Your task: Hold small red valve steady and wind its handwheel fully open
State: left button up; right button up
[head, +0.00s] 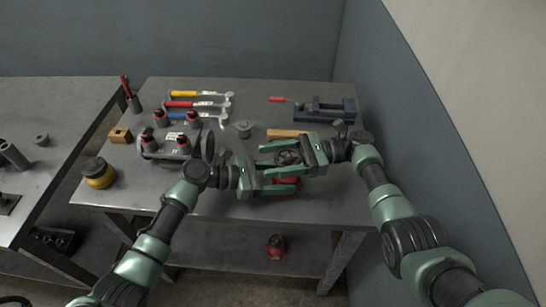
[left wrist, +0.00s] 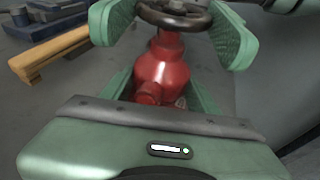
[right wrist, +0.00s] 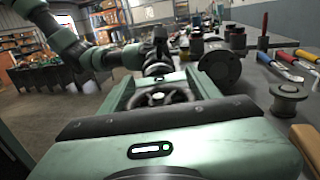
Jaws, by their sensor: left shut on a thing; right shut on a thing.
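The small red valve (head: 287,181) is near the front edge of the workbench, partly covered by my grippers. In the left wrist view its glossy red body (left wrist: 163,70) stands below a dark spoked handwheel (left wrist: 174,14). My left gripper (head: 285,180) comes in from the left, shut around the red body. My right gripper (head: 285,156) comes in from the right, higher up, shut on the handwheel. In the right wrist view the handwheel (right wrist: 162,97) lies between its two fingers. How far the handwheel is turned cannot be told.
Several red-topped parts (head: 161,118) and coloured-handled tools (head: 196,104) fill the left. A yellow pot (head: 98,174) stands front left. Another red item (head: 276,246) is underneath the bench.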

jog(key=shift+s+f+n+g, duration=0.15)
jog(key=shift+n+g, duration=0.25)
jog(key=shift+g, duration=0.2)
jog(key=o, duration=1.4)
jog(key=shift+c, duration=0.2)
notch_tip(320, 180, up, 10)
